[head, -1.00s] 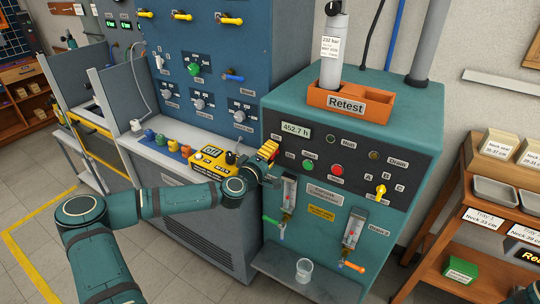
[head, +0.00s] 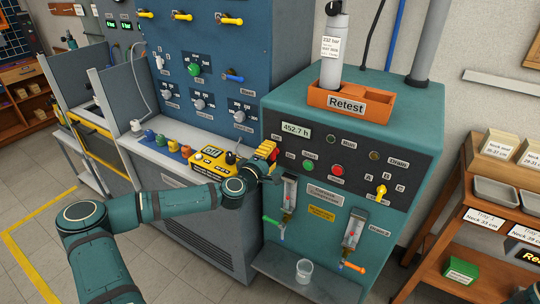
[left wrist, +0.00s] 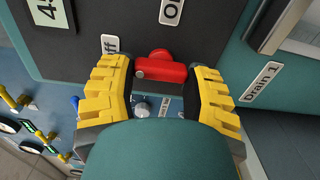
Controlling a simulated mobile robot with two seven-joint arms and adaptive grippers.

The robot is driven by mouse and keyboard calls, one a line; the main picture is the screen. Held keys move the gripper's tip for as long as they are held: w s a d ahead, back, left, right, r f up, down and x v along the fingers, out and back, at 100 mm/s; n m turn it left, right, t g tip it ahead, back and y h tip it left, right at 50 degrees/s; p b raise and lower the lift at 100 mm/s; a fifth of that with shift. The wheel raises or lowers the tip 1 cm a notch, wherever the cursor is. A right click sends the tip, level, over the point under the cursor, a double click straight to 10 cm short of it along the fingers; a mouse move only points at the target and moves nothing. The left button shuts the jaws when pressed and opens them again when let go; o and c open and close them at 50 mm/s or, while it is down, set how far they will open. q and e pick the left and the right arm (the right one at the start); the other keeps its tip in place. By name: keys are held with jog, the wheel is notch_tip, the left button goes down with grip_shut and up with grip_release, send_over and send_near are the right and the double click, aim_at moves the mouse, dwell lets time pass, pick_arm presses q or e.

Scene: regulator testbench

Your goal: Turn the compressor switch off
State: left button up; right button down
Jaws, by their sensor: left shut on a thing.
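The compressor switch is a red handle (left wrist: 160,68) on the dark panel of the teal compressor cabinet (head: 350,105). In the left wrist view it lies crosswise between the yellow fingers of my left gripper (left wrist: 163,85). An "Off" label (left wrist: 110,45) is at its left, and an "On" label (left wrist: 171,11) is above it. In the head view my left gripper (head: 268,151) is at the panel's left end, shut on the switch, and hides much of it. My right gripper is not in view.
A yellow selector (head: 381,191) is at the panel's right. An orange Retest tray (head: 385,96) holding a cylinder stands on top.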

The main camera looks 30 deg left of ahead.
pick_arm(q)
jog(key=o, duration=1.2)
jog(key=s, duration=1.2)
jog(key=shift+a, duration=0.15)
jog(key=s+d+f+m+g+h, duration=0.2)
jog(key=d+f+m+g+h, duration=0.2)
jog(key=d+f, duration=0.5)
jog(key=s+d+f+m+g+h, duration=0.1)
jog(key=d+f+m+g+h, duration=0.25)
jog(key=d, duration=1.05)
jog(key=s+d+f+m+g, duration=0.4)
jog(key=s+d+f, duration=0.1)
jog(key=s+f, duration=0.1)
jog(key=s+a+f+m+g+y, duration=0.2)
jog(key=s+f+m+g+y, duration=0.2)
jog(key=s, duration=0.4)
jog(key=shift+a+f+m+g, duration=0.15)
jog(key=shift+f+m+g, duration=0.2)
jog(key=shift+f, duration=0.1)
